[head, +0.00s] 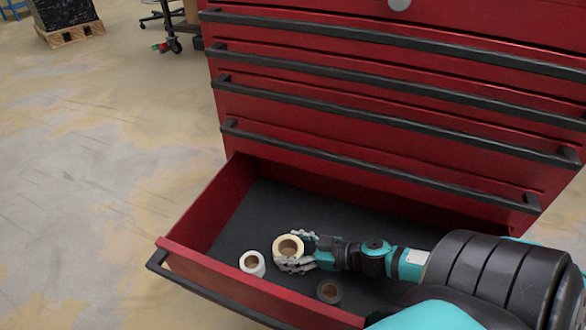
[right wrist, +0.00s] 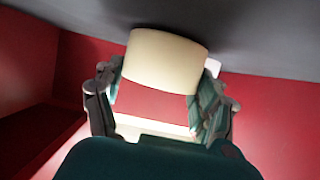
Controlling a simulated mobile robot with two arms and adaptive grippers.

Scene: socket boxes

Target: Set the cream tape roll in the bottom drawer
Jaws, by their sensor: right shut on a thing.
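The cream tape roll (head: 287,249) is in my right gripper (head: 296,252), inside the open bottom drawer (head: 190,256) of a red cabinet. In the right wrist view the cream roll (right wrist: 165,62) sits between the two fingers of my right gripper (right wrist: 160,95), which are shut on it. The roll is close to the dark drawer floor; I cannot tell whether it touches it. My left gripper is not in view.
A white tape roll (head: 252,263) stands in the drawer just left of the cream roll. A dark grey-brown roll (head: 329,291) lies near the drawer front. The drawer's back part is clear. Closed drawers with black handles (head: 380,127) are above.

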